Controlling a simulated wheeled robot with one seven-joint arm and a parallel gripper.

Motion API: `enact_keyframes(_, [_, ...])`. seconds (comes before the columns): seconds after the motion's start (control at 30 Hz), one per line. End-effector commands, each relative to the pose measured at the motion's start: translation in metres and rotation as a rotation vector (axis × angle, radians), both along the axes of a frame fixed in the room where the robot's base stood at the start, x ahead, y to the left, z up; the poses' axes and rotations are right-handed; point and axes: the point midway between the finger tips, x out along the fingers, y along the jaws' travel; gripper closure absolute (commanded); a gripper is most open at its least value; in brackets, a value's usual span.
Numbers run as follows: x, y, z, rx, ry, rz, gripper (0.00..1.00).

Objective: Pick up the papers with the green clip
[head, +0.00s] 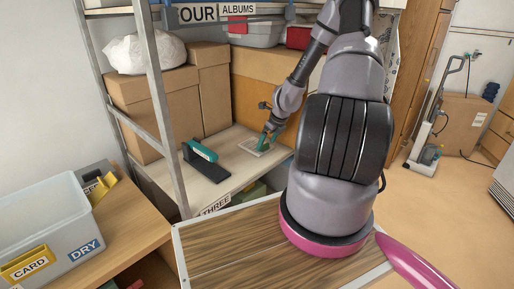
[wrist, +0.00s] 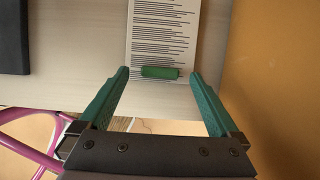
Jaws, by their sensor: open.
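The papers (wrist: 162,35) are a white printed stack lying flat on the light shelf board. A green clip (wrist: 160,72) sits across their near end in the wrist view. In the head view the papers (head: 254,147) lie on the shelf, partly hidden by my gripper. My gripper (head: 268,139) is over their right part. In the wrist view my gripper (wrist: 160,78) has its two green fingers open, one on each side of the clip. Gaps show between the fingers and the clip. I cannot tell the exact height of the fingertips above the board.
A black and teal object (head: 205,162) stands on the shelf left of the papers. Cardboard boxes (head: 150,100) stand behind it. A metal shelf post (head: 163,110) rises at the front left. A brown box side (wrist: 272,70) borders the right in the wrist view.

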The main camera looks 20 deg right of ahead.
Motion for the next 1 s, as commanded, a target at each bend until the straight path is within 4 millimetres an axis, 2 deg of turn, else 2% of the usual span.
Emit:
enact_keyframes(0.1, [0.0049,0.0025,-0.0114,0.0,0.0,0.001,0.03])
enact_keyframes(0.37, [0.006,0.0027,-0.0136,-0.002,-0.001,0.001,0.03])
enact_keyframes(0.43, [0.0059,0.0027,-0.0136,-0.002,-0.001,0.001,0.22])
enact_keyframes(0.57, [0.0058,0.0026,-0.0136,-0.001,0.0,0.002,0.71])
enact_keyframes(0.6, [0.0059,0.0025,-0.0136,-0.002,-0.001,0.001,0.78])
enact_keyframes(1.0, [0.0061,0.0023,-0.0076,-0.003,0.0,0.003,0.78])
